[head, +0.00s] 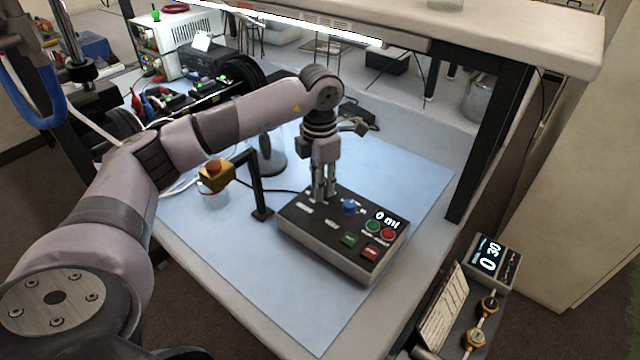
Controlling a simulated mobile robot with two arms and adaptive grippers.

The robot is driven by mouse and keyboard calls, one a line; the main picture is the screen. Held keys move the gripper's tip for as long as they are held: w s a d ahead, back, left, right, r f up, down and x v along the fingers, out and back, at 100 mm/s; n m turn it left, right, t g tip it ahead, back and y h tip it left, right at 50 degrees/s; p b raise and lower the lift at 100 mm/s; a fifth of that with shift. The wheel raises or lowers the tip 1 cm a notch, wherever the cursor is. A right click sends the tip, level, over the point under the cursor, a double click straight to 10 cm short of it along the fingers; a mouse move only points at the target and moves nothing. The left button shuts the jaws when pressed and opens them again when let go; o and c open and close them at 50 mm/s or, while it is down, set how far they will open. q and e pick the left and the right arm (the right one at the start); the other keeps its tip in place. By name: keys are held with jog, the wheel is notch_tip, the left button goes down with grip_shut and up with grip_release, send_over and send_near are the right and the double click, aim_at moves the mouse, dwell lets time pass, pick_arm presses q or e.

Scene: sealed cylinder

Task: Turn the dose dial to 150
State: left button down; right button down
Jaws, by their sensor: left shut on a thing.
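A dark-topped control box (312,237) with pale sides sits on the blue mat. Its lit display (387,219) reads "0 ml". A blue knob (349,207) stands on its top, left of the display. My left gripper (323,195) points down at the back left of the box top, its fingers close together, left of the blue knob. It is shut on a small part there that the fingers mostly hide. I cannot tell whether that part is the dose dial. My right gripper is not in view.
The box also has green and red buttons (387,233). A yellow block with a red button (214,174) and a black post (257,190) stand to its left. At lower right, another unit (490,258) has a display and brass knobs. The front of the blue mat (290,305) is clear.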

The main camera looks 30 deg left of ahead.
pick_arm(q)
jog(key=shift+r, duration=0.1)
dwell(0.3)
jog(key=c, duration=1.4)
grip_release()
jog(key=shift+o, duration=0.2)
notch_tip(320, 180, up, 12)
